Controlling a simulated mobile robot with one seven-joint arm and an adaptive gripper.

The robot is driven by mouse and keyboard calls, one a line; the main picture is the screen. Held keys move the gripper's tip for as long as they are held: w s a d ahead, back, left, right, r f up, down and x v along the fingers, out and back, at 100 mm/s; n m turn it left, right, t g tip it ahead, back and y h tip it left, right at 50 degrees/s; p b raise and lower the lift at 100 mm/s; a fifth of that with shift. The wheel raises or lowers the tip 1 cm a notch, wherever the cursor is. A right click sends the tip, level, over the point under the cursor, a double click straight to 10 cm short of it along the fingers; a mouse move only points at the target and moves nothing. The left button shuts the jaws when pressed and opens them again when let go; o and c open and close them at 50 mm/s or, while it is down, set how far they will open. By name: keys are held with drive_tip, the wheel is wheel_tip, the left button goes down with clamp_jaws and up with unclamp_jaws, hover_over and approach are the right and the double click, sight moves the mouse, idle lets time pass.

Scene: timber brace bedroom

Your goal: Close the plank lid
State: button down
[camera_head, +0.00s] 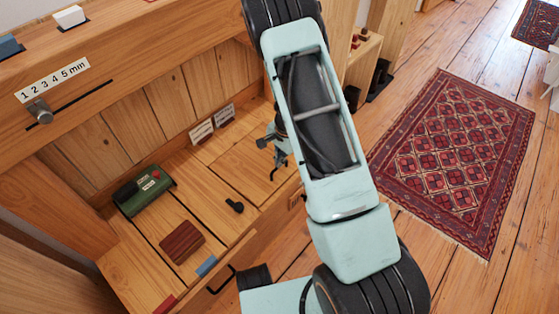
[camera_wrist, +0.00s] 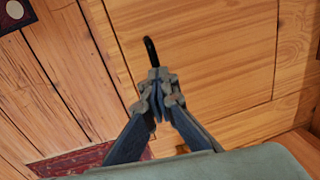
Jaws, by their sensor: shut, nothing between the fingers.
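The plank lid (camera_wrist: 205,55) is a pale wooden panel with dark seams around it in the wrist view. It also shows in the head view as a bare panel (camera_head: 240,160) at the right part of the wooden bench. A black hooked handle (camera_wrist: 150,48) stands at the lid's left side. My gripper (camera_wrist: 161,78) is shut and empty, with its tips right by the handle's lower end. I cannot tell whether they touch. In the head view my gripper (camera_head: 277,148) is over the lid, partly hidden by my arm. The lid looks nearly level with the surrounding planks; any small gap is unclear.
Two small label cards (camera_head: 202,131) stand at the back. Plank floor and a red rug (camera_head: 455,160) lie right.

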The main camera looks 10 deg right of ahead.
drive_tip(key=c, duration=2.7)
unclamp_jaws()
drive_tip(key=o, duration=0.6)
drive_tip(key=r, duration=0.4)
drive_tip(key=s+r, duration=0.1)
drive_tip(key=r, duration=0.3)
drive_tip(key=d+r, duration=0.1)
drive_tip(key=r, duration=0.3)
drive_tip(key=shift+s, duration=0.2)
